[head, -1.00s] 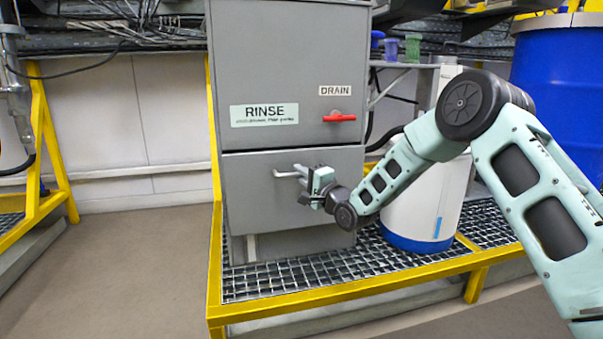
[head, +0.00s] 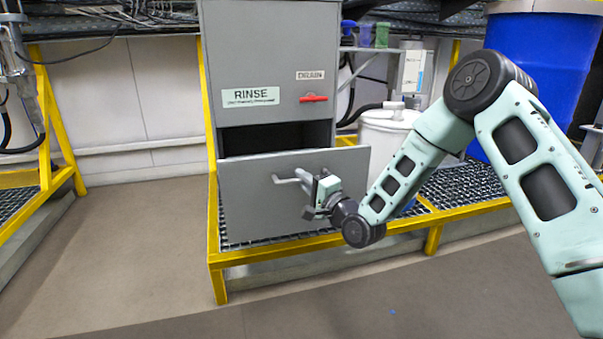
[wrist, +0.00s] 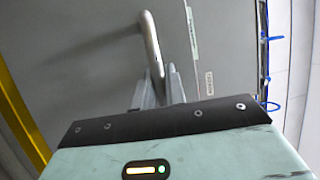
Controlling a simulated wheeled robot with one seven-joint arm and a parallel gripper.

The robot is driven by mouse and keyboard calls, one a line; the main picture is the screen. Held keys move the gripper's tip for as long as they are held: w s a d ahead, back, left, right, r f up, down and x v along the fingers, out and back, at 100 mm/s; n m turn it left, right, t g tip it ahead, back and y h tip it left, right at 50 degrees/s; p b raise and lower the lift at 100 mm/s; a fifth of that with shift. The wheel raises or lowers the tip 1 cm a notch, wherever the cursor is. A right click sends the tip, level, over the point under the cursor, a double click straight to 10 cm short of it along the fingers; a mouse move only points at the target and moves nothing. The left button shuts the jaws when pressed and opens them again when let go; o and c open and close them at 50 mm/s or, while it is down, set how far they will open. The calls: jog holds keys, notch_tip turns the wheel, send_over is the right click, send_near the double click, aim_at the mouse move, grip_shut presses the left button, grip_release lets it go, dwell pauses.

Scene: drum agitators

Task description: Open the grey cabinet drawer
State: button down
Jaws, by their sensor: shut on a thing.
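The grey cabinet (head: 270,60) stands left of centre in the head view. Its drawer (head: 250,205) is pulled partly out, and a dark gap shows above the drawer front. The bar handle (head: 290,180) is on the drawer front. My gripper (head: 312,187) is at the handle's right part and is shut on it. In the wrist view the gripper fingers (wrist: 158,90) close around the end of the curved metal handle (wrist: 150,38). The exact contact between the fingers is partly hidden.
A red drain lever (head: 313,98) sits on the cabinet above the drawer. A yellow-edged grating platform (head: 280,250) lies under the cabinet. A white drum (head: 385,135) stands to the right, with a blue drum (head: 545,70) behind my arm. Open floor lies at left and in front.

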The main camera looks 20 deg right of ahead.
jog(key=shift+s, duration=0.4)
jog(key=c, duration=1.5)
grip_release()
jog(key=shift+o, duration=0.2)
jog(key=p+v, duration=0.4)
jog(key=v, duration=1.3)
jog(key=shift+s+p, duration=0.2)
jog(key=shift+p, duration=0.15)
jog(key=shift+d+f, duration=0.1)
